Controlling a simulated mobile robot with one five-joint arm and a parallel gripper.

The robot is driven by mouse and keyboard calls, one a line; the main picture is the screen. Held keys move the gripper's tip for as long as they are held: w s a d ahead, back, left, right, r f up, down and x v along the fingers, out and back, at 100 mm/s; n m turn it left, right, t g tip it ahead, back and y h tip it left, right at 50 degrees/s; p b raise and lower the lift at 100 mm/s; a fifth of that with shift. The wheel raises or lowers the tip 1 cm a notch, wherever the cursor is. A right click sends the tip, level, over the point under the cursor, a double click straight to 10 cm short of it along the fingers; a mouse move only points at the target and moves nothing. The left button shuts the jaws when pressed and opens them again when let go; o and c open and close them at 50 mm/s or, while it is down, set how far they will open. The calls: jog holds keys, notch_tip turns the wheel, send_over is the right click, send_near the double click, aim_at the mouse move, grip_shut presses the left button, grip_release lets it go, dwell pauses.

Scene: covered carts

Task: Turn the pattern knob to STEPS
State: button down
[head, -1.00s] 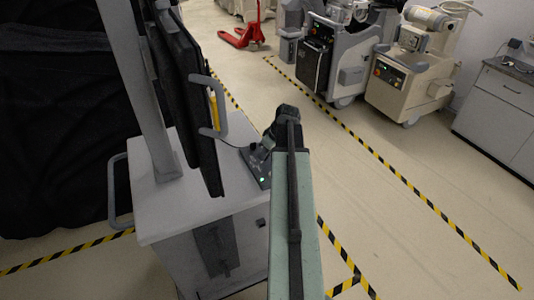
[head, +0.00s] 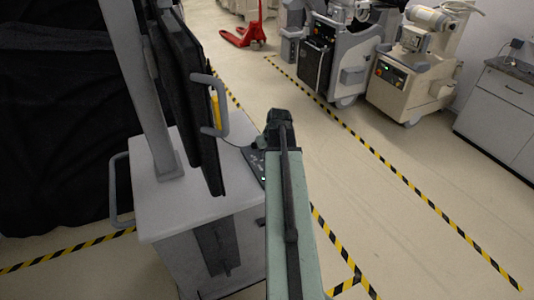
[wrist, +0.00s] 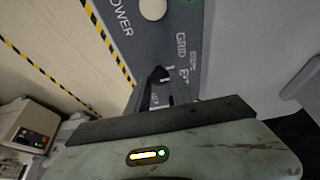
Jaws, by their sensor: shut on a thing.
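The dark grey control panel (wrist: 172,35) shows at the top of the wrist view, with white lettering including "POWER" and "GRID". My gripper (wrist: 161,76) is at the panel near the "GRID" lettering, its dark fingers close together. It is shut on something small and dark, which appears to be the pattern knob. The fingers hide most of it, and I cannot read where its pointer stands. In the head view the panel (head: 254,163) lies at the cart's right edge, partly behind my arm; the gripper's tips are hidden there.
A pale round control (wrist: 153,8) sits beside "POWER". The grey cart (head: 190,210) carries a dark upright screen (head: 190,100) with a handle (head: 221,105), left of my arm. Open floor lies to the right, with other machines (head: 410,75) farther back.

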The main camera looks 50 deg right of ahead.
jog(key=c, duration=1.1)
grip_release()
jog(key=shift+c, duration=0.2)
jog(key=shift+r, duration=0.1)
jog(key=p+v, duration=0.7)
jog(key=shift+s+r, duration=0.15)
jog(key=shift+r, duration=0.15)
jog(key=shift+f, duration=0.1)
